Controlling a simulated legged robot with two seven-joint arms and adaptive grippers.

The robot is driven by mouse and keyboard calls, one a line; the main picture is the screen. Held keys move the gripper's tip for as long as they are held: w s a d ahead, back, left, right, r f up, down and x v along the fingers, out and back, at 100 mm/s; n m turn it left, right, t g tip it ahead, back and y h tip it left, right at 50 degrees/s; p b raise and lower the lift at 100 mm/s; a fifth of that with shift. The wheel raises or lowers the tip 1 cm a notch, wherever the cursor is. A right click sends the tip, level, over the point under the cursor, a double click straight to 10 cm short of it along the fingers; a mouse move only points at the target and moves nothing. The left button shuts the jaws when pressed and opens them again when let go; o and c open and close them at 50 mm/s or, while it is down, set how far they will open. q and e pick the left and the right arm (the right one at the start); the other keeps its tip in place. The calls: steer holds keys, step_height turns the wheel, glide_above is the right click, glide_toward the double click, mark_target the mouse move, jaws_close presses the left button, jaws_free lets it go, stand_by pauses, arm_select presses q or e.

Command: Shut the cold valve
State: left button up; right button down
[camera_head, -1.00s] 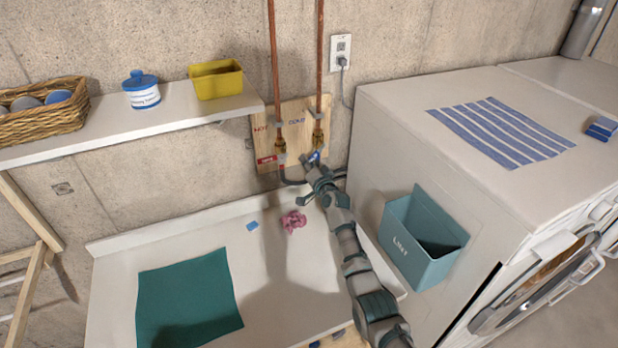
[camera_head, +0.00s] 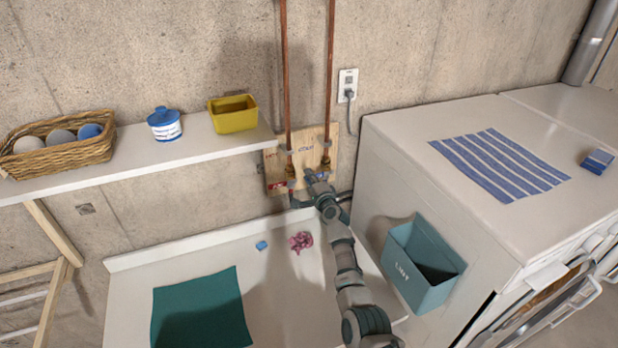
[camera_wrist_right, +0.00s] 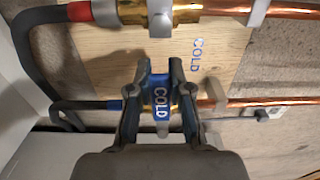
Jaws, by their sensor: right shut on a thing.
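The cold valve shows in the right wrist view as a blue handle (camera_wrist_right: 160,97) lettered COLD, on a brass body in the copper pipe with the blue-banded hose. My right gripper (camera_wrist_right: 160,75) is shut on this blue handle, one finger on each side of it. In the head view my right gripper (camera_head: 314,180) reaches the wooden board (camera_head: 275,170) below the right copper pipe and hides the handle there. The hot valve's brass body (camera_wrist_right: 160,10) sits on the other pipe, with a red band on its hose. My left gripper is not in view.
A shelf (camera_head: 190,145) with a basket (camera_head: 60,148), a blue-lidded tub (camera_head: 164,124) and a yellow bin (camera_head: 233,114) is left of the pipes. A teal LINT box (camera_head: 422,266) hangs on the white machine right of my arm. A green cloth (camera_head: 200,310) lies on the counter.

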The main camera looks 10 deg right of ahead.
steer(key=shift+d+r, duration=0.1)
steer(key=shift+d, duration=0.05)
stand_by(0.3)
steer(key=c, duration=1.1)
jaws_free()
steer(key=shift+c, duration=0.2)
steer(key=shift+o, duration=0.5)
steer(key=shift+w+d, duration=0.1)
steer(key=s+d, duration=0.2)
steer(key=s, duration=0.9)
steer(key=shift+s+f, duration=0.2)
steer(key=shift+s, duration=0.15)
steer(key=shift+d, duration=0.15)
